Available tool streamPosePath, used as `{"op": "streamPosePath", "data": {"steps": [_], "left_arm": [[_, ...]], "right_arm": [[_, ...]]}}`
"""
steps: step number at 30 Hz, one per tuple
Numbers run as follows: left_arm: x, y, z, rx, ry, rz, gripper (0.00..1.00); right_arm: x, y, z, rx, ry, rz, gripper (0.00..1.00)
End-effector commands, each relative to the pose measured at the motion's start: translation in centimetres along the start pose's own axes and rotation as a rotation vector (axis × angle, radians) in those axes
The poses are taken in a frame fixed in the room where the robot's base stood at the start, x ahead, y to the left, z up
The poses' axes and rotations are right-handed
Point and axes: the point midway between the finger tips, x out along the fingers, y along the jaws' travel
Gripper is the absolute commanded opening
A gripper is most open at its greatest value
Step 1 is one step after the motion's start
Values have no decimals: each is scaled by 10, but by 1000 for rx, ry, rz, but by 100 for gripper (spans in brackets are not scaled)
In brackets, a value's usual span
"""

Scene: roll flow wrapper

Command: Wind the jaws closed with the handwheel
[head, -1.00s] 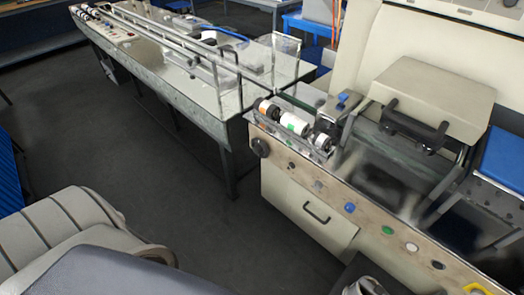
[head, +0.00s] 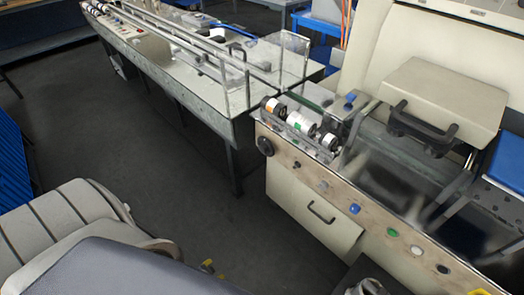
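A black round handwheel (head: 265,146) sits on the front left end of the beige wrapping machine (head: 290,192), below the rollers. Its rim faces outward and nothing touches it. The jaws cannot be made out clearly; a beige cover (head: 450,92) with a black handle stands over the machine's middle. Neither gripper can be recognised in the head view. A small grey and dark part at the bottom edge is cut off, and I cannot tell what it is.
Black and white rollers (head: 302,123) stand above the handwheel. A long metal table (head: 190,85) stands behind on the left. Dark floor (head: 110,140) lies open before it.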

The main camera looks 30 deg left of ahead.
Motion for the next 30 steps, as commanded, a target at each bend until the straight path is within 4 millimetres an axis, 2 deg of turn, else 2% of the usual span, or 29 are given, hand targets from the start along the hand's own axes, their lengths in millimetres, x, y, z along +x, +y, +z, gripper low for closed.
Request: {"op": "streamPosePath", "data": {"steps": [1, 5, 6, 8, 9, 12, 15, 18, 21, 24, 30], "left_arm": [[0, -36, -39, -41, 87, -40, 61], [-18, -112, -136, -188, 332, -95, 61], [-28, -135, -166, -235, 414, -99, 61], [-48, -165, -212, -309, 541, -88, 61], [-65, -183, -241, -357, 625, -69, 61], [-108, -214, -301, -471, 809, 16, 61], [-148, -228, -345, -571, 945, 139, 61], [-177, -228, -372, -660, 1024, 275, 61], [-195, -220, -386, -740, 1057, 401, 61], [-202, -214, -392, -809, 1059, 495, 61], [-205, -210, -394, -896, 1048, 576, 61]], "right_arm": [[0, 0, 0, 0, 0, 0, 0], [0, 0, 0, 0, 0, 0, 0], [0, 0, 0, 0, 0, 0, 0], [0, 0, 0, 0, 0, 0, 0], [0, 0, 0, 0, 0, 0, 0], [0, 0, 0, 0, 0, 0, 0], [0, 0, 0, 1, 0, 0, 0], [0, 0, 0, 1, 1, 0, 0], [0, 0, 0, 1, 0, 0, 0], [0, 0, 0, 0, 0, 0, 0], [0, 0, 0, 0, 0, 0, 0]]}}
